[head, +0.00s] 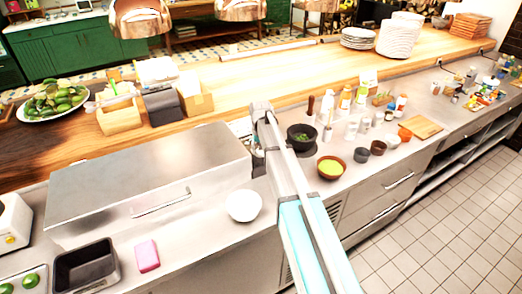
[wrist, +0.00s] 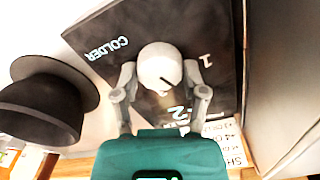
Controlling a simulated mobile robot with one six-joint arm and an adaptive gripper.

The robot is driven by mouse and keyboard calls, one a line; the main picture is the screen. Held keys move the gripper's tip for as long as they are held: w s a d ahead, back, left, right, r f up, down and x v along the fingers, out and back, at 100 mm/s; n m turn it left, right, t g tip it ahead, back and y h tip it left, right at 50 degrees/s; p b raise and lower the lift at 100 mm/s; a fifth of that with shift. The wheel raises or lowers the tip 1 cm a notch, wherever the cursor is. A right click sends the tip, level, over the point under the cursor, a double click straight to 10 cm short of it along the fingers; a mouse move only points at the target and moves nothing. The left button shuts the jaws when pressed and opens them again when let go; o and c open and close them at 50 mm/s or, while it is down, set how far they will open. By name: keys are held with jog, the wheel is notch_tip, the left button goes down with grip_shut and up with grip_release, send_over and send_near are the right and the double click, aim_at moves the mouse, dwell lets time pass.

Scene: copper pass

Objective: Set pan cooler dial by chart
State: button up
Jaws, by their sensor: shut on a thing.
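In the wrist view, a pale round dial (wrist: 160,68) sits on a dark panel (wrist: 105,22) marked COLDER, with the numerals 1 and 2 showing. A short black mark on the dial slants toward the lower right, roughly toward the 2; its exact setting is hard to read. My gripper (wrist: 166,70) is shut on the dial, one finger on each side. Part of a white card with handwritten lines (wrist: 222,145), possibly the chart, shows at the lower right, mostly cut off. In the head view my arm hides the dial.
A dark bowl-like object (wrist: 40,108) is close on the left in the wrist view.

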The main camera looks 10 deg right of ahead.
dwell(0.4)
jog(key=o, duration=1.2)
jog(key=shift+c, duration=0.2)
